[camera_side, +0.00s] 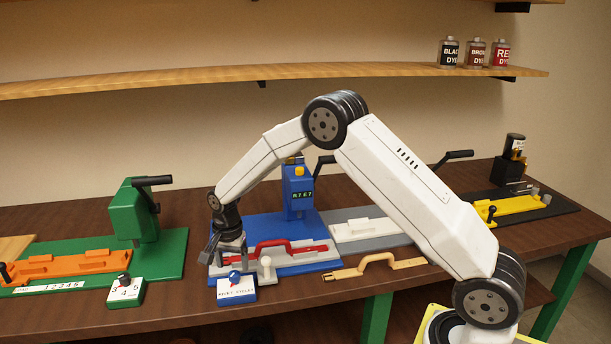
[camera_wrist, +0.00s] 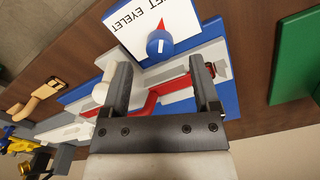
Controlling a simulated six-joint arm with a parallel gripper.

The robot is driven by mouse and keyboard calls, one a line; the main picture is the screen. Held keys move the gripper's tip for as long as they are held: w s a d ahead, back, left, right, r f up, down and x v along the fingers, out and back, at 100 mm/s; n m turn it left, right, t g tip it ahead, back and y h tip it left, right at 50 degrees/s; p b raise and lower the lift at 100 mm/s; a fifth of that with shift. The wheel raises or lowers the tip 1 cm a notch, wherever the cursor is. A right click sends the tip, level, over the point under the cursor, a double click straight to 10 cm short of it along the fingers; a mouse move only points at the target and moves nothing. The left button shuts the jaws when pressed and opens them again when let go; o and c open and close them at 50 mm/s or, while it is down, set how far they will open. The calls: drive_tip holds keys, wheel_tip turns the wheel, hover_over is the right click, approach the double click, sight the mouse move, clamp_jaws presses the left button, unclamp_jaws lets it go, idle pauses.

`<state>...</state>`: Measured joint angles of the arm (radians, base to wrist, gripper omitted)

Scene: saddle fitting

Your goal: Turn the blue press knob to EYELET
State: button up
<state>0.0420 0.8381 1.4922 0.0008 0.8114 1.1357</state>
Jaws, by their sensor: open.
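The blue press (camera_side: 299,190) stands on a blue base and has a small display with green characters. In front is its selector box (camera_side: 237,292), with a white label reading RIVET and EYELET. The blue knob (camera_side: 234,276) sits on the box and carries a red pointer; it also shows in the wrist view (camera_wrist: 158,44), where the label is upside down. I cannot tell for certain which word the pointer marks. My gripper (camera_side: 226,256) is open and empty above and behind the knob. In the wrist view, the knob shows beyond and between my fingertips (camera_wrist: 156,60).
A red handle strap (camera_side: 290,246) lies in a grey fixture on the blue base, close behind the knob. A pale peg (camera_side: 266,266) stands right of the knob. The green press (camera_side: 137,212) with its own dial box (camera_side: 126,291) is at left. A tan strap (camera_side: 375,264) lies at right.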

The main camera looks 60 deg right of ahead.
sight(234, 273)
drive_tip(key=shift+f, duration=1.6)
clamp_jaws()
